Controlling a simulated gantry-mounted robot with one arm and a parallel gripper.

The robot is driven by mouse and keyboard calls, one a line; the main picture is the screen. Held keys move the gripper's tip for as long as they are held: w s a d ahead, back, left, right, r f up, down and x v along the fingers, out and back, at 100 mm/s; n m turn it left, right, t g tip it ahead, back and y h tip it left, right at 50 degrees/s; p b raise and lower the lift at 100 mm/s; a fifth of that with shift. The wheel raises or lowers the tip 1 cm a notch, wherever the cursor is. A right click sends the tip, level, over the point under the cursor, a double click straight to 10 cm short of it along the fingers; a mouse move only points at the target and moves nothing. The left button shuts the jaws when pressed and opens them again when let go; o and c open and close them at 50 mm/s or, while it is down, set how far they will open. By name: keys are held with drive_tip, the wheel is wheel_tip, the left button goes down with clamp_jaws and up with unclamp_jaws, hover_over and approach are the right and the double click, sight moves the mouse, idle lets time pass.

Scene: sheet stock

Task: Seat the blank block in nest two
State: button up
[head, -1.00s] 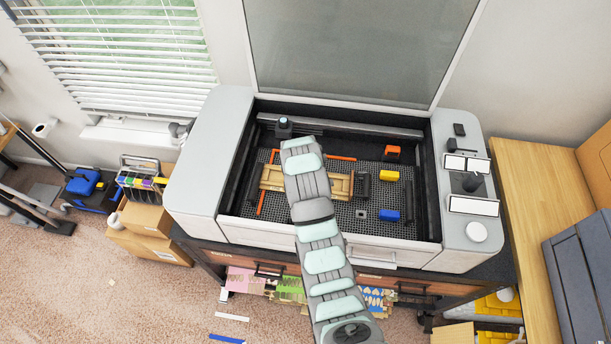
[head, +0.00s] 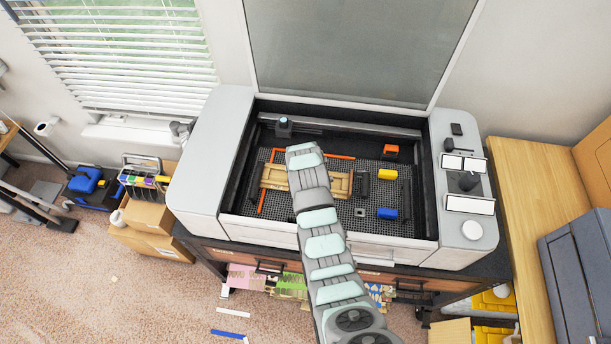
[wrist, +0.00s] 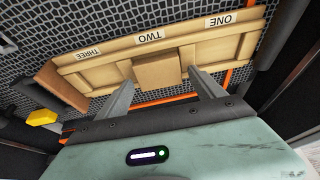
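The wooden nest tray (head: 275,176) lies on the honeycomb bed, and it also shows in the wrist view (wrist: 210,54) with labels ONE, TWO and THREE from right to left. A plain tan block (wrist: 158,69) sits at the middle nest, below the TWO label. I cannot tell whether it is fully down. My gripper (wrist: 162,80) has its two fingers spread, one on each side of the block's near end, with gaps visible. In the head view my arm hides the gripper, the block and the tray's middle.
A brown wooden piece (wrist: 62,86) stands by the THREE end. A yellow block (head: 387,174), a blue block (head: 387,213), an orange part (head: 391,151) and a small grey piece (head: 360,212) lie right of the tray. Orange strips border it. The machine's raised lid (head: 350,50) stands behind.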

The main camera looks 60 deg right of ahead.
drive_tip(key=c, duration=1.4)
drive_tip(key=shift+o, duration=0.2)
drive_tip(key=shift+r, duration=0.1)
